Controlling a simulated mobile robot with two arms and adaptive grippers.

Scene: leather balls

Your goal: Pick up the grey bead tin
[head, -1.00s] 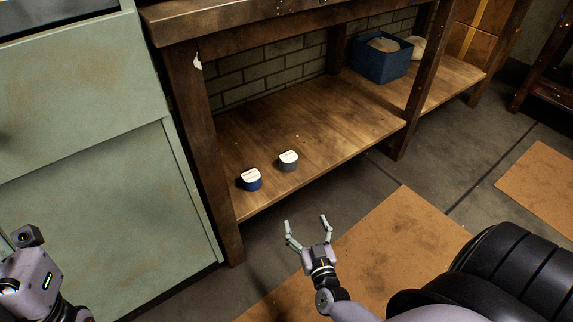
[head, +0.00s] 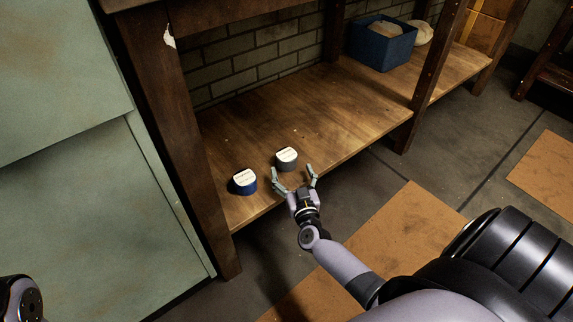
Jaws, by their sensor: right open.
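The grey bead tin (head: 287,161) stands on the lower wooden shelf near its front edge. It is a small round grey tin with a pale label on top. My right gripper (head: 294,175) is open and empty, just in front of the grey tin, with its fingers spread and pointing toward it. The left finger is close to the tin's lower left side; I cannot tell whether it touches. Only a piece of my left arm shows at the bottom left corner; its gripper is out of view.
A blue tin (head: 244,183) with a similar label stands just left of the grey one. A wooden post (head: 180,140) rises at the shelf's left end. A blue box (head: 381,45) sits far back right. The middle of the shelf (head: 345,115) is clear.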

